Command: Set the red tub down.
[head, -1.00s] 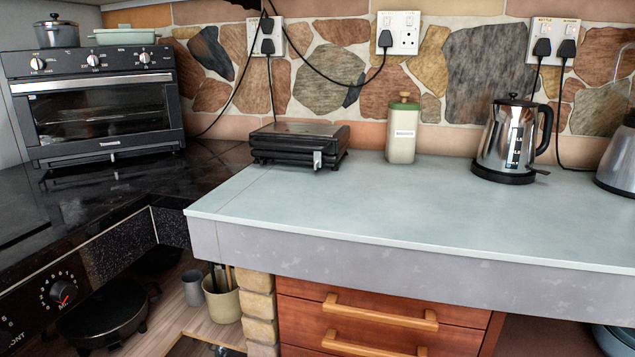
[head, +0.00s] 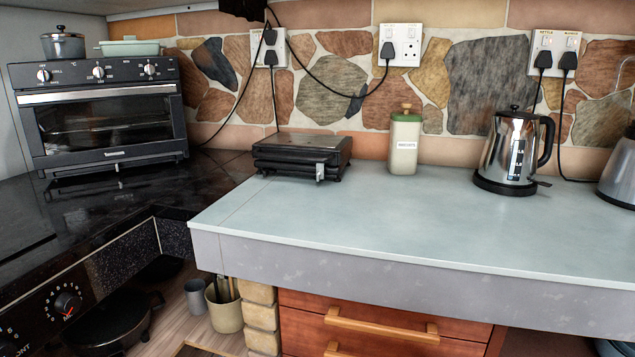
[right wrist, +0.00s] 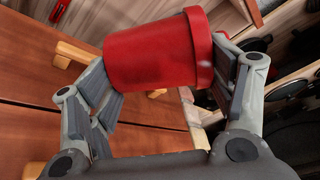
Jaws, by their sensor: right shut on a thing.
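The red tub (right wrist: 150,55) shows in the right wrist view, lying tilted across the picture with its wide rim toward the right. My right gripper (right wrist: 168,82) is shut on the tub, with one finger against each end of it. The wooden drawer fronts (right wrist: 60,120) are behind it in that view. Neither the tub nor either gripper shows in the head view. My left gripper is out of sight.
The pale countertop (head: 420,225) has a wide clear area in front. A sandwich press (head: 302,156), a biscuit canister (head: 404,142) and a kettle (head: 514,150) stand along its back. A black oven (head: 100,115) is at left. Drawers (head: 380,325) are below.

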